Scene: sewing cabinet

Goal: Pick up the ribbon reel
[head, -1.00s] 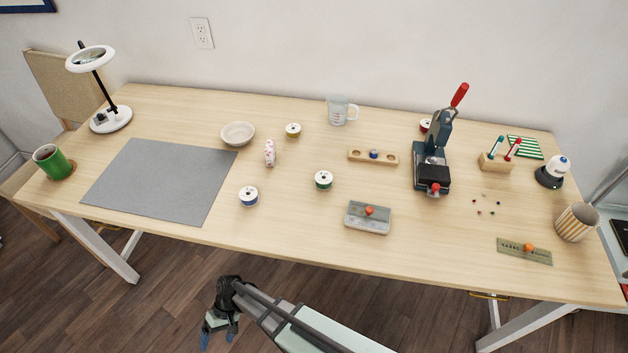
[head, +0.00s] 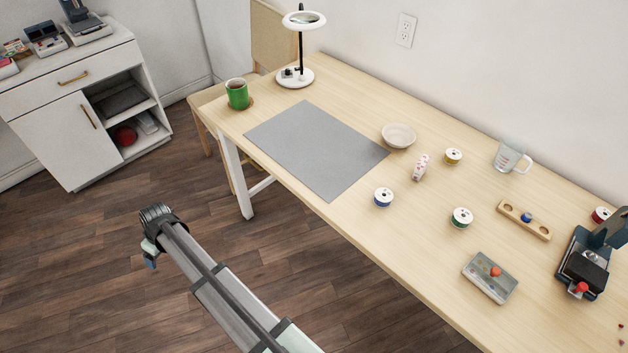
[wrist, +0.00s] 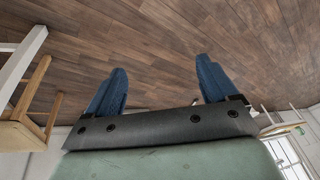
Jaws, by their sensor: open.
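Several small reels lie on the wooden table in the head view: a blue one (head: 383,197), a green one (head: 462,217), a yellow one (head: 453,156) and a red one (head: 601,215) at the right edge. A white piece with a red pattern (head: 421,168) stands among them. I cannot tell for sure which is the ribbon reel. My gripper (head: 150,260) hangs over the floor, left of the table and apart from all reels. In the wrist view its blue fingers (wrist: 161,82) are spread and empty, with floor behind them.
A grey mat (head: 315,150), a bowl (head: 398,136), a green mug (head: 237,94) and a magnifier lamp (head: 303,20) are on the table's left part. A measuring cup (head: 508,154) and a press (head: 585,268) stand right. A white cabinet (head: 85,110) is at far left.

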